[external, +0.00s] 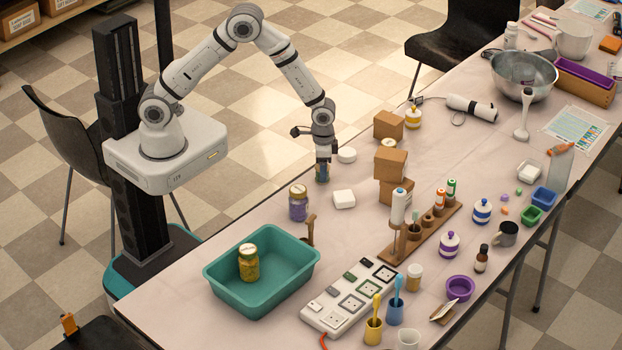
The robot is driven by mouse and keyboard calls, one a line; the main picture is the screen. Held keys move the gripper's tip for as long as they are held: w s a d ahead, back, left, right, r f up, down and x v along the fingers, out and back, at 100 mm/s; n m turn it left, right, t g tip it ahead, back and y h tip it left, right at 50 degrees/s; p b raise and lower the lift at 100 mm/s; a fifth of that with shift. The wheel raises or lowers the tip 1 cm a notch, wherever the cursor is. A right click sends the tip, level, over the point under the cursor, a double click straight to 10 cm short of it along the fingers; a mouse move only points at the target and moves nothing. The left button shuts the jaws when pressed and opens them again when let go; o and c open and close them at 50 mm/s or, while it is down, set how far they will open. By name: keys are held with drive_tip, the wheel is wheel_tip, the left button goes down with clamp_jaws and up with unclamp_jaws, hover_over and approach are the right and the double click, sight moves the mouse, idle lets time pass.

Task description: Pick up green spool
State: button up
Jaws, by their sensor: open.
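The green spool (451,188) is small, with pale parts, and stands upright at the far right end of a wooden rack (388,252). An orange and white spool (439,199) stands right beside it. A taller white spool (398,206) stands toward the rack's near left end. My gripper (322,180) points down over the table, well to the left of the green spool and apart from it. It is open; its fingertips are small and the space between them is hard to make out.
Stacked cardboard boxes (390,163) stand between my gripper and the rack. A purple jar (298,203) and white soap blocks (344,198) are near my gripper. A teal bin (222,288) holding a yellow jar (248,263) and a power strip (340,310) lie in front.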

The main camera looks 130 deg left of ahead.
drive_tip(key=shift+f, duration=0.7)
drive_tip(key=shift+c, duration=0.3)
drive_tip(key=c, duration=0.8)
drive_tip(key=shift+c, duration=0.2)
